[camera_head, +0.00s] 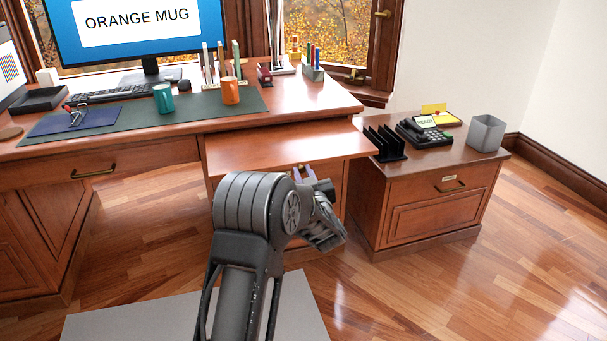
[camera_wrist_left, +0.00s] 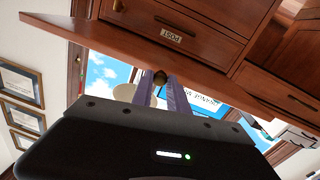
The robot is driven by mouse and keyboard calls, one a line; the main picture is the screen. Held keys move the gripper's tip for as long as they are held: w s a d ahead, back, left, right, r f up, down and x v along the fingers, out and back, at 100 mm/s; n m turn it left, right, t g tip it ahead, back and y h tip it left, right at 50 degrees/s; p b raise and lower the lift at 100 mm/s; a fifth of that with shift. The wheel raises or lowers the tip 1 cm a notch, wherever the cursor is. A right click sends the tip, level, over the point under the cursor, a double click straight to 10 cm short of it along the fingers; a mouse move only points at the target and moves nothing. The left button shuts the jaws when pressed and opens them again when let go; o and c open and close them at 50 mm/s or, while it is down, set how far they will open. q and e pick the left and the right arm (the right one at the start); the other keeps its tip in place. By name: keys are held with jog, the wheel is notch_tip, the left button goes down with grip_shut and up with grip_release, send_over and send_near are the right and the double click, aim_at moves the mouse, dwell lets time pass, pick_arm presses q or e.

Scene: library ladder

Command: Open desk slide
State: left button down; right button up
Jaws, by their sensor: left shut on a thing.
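The desk slide (camera_head: 270,146) is a flat reddish-brown wooden board. It sticks out from under the right part of the desk top, above the desk's drawers. In the left wrist view the slide (camera_wrist_left: 100,40) runs slantwise across the picture, with a small round brass knob (camera_wrist_left: 160,77) on its edge. My left gripper (camera_head: 303,173) is at the slide's front edge, partly hidden behind its own wrist. In the wrist view its two purple fingers (camera_wrist_left: 162,88) are shut on the knob, one on each side. My right gripper is not in view.
The desk top (camera_head: 310,96) carries a monitor (camera_head: 140,25), a teal mug (camera_head: 163,98) and an orange mug (camera_head: 230,91). A low cabinet (camera_head: 435,195) with a black phone (camera_head: 425,133) and a file rack (camera_head: 384,143) stands close right of the slide. Open floor lies in front.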

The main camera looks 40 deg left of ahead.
pick_arm(q)
jog(key=c, duration=1.3)
grip_release()
jog(key=shift+d, duration=0.1)
jog(key=p+v, duration=0.1)
jog(key=v, duration=0.6)
jog(key=shift+s+d, duration=0.25)
jog(key=shift+r, duration=0.1)
